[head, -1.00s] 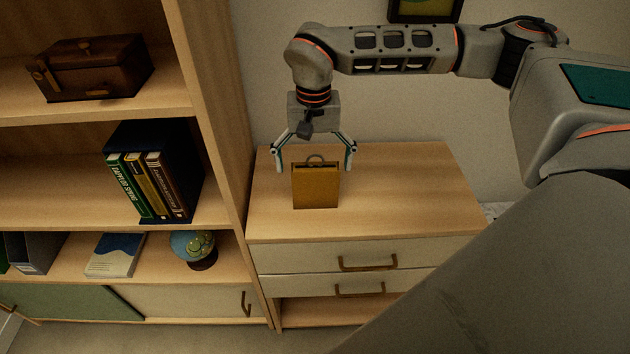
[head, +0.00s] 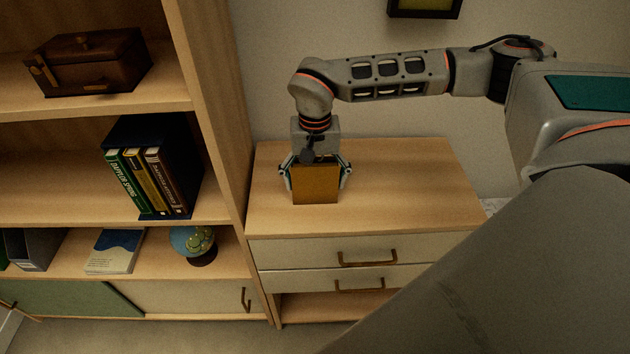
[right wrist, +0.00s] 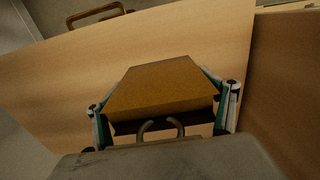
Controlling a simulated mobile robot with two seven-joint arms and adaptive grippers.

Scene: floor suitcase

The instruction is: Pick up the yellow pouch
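The yellow pouch (head: 316,186) is a mustard-brown, box-shaped bag standing upright on top of the low drawer cabinet. My right gripper (head: 316,184) has come down over it from above, with one finger on each side. In the right wrist view the pouch (right wrist: 163,85) lies between the fingers, its grey loop handle towards the palm. The fingers are spread about the pouch's width, very close to its sides; a firm grip does not show. The handle is hidden in the head view. My left gripper is not in view.
The drawer cabinet top (head: 410,190) is clear to the right of the pouch. A tall shelf (head: 215,120) stands close on the left, holding a brown box (head: 90,65), books (head: 150,185) and a globe (head: 193,242). A wall is behind.

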